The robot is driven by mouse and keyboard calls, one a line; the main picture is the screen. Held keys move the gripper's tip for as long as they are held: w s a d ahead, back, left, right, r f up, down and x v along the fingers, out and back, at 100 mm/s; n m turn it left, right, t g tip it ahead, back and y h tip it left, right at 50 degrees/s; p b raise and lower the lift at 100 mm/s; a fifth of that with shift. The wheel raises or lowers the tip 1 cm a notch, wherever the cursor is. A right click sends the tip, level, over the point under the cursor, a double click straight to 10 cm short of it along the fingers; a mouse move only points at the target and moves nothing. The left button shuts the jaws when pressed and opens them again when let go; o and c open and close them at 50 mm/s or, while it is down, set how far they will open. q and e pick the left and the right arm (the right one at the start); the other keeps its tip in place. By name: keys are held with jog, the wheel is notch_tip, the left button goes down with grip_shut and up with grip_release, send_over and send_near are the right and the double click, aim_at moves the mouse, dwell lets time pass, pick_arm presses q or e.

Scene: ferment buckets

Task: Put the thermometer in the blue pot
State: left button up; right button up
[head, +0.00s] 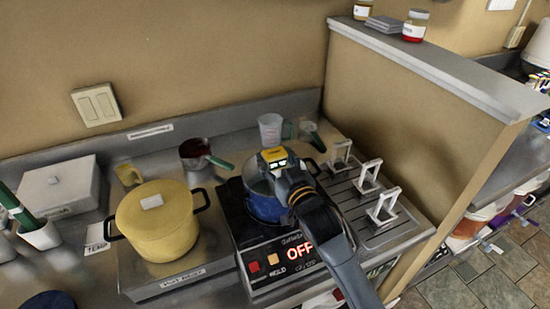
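The blue pot (263,208) stands on a black hot plate (245,238) whose display reads OFF. My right arm comes in from the lower right, and my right gripper (281,172) is over the pot, covering much of its opening. A small yellow block with a dark display face, which looks like the head of the thermometer (274,155), shows at the far end of the gripper, above the pot. Any probe below it is hidden, and I cannot see whether it touches the pot. The fingertips are hidden too. My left gripper is not in view.
A yellow lidded pot (158,222) stands left of the hot plate. Behind are a small saucepan with a green handle (198,153) and a clear measuring jug (271,128). A grey rack with white holders (366,178) stands to the right, beside a tall partition (410,110).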

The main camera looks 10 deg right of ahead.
jog(key=o, duration=0.3)
jog(key=shift+r, duration=0.1)
jog(key=b+v, duration=0.2)
jog(key=v, duration=1)
jog(key=shift+b, duration=0.35)
dwell(1.7)
